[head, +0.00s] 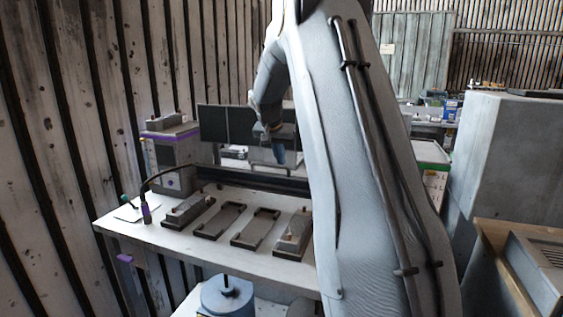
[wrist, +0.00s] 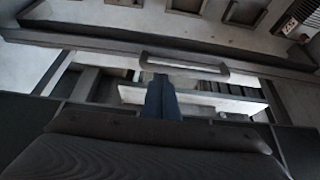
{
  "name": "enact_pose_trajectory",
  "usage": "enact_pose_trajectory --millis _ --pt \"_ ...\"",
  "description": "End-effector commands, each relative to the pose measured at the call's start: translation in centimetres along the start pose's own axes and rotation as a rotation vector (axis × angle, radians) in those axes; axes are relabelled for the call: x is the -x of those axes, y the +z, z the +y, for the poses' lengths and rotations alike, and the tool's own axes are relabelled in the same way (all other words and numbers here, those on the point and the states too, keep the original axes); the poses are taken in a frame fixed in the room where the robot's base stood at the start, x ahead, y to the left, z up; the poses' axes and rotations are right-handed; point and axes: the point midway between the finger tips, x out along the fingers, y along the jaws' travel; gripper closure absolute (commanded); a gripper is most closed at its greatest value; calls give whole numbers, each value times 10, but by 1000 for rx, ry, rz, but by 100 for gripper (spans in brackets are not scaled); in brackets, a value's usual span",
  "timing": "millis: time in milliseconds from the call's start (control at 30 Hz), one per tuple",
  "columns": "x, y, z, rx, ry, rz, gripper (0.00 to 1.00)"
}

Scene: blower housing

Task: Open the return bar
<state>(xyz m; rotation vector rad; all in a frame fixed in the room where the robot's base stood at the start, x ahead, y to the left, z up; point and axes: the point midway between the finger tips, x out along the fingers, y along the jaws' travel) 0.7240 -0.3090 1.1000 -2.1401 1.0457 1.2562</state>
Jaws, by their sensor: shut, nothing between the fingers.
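A long dark bar (head: 250,181) runs along the back of the white bench and looks like the return bar. A pale U-shaped handle (wrist: 185,62) stands out in the wrist view near this bar, and it shows faintly in the head view (head: 272,165). My gripper (head: 279,157) has blue fingers and points down behind the bench. In the wrist view my gripper (wrist: 160,96) is shut and empty. Its fingertips appear just below the handle's left part. I cannot tell whether they touch it. My arm hides the bar's right end in the head view.
Dark trays (head: 256,228) and grey parts stand on the white bench (head: 160,235) in front of the bar. A grey box unit (head: 172,158) stands at left. Dark panels (head: 217,123) rise behind. Open compartments (wrist: 100,82) lie under the gripper.

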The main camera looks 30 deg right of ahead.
Motion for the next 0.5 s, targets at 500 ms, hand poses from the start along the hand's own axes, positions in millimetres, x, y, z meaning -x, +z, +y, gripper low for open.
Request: enact_pose_trajectory --millis 500 --pt "8 4 0 0 0 0 100"
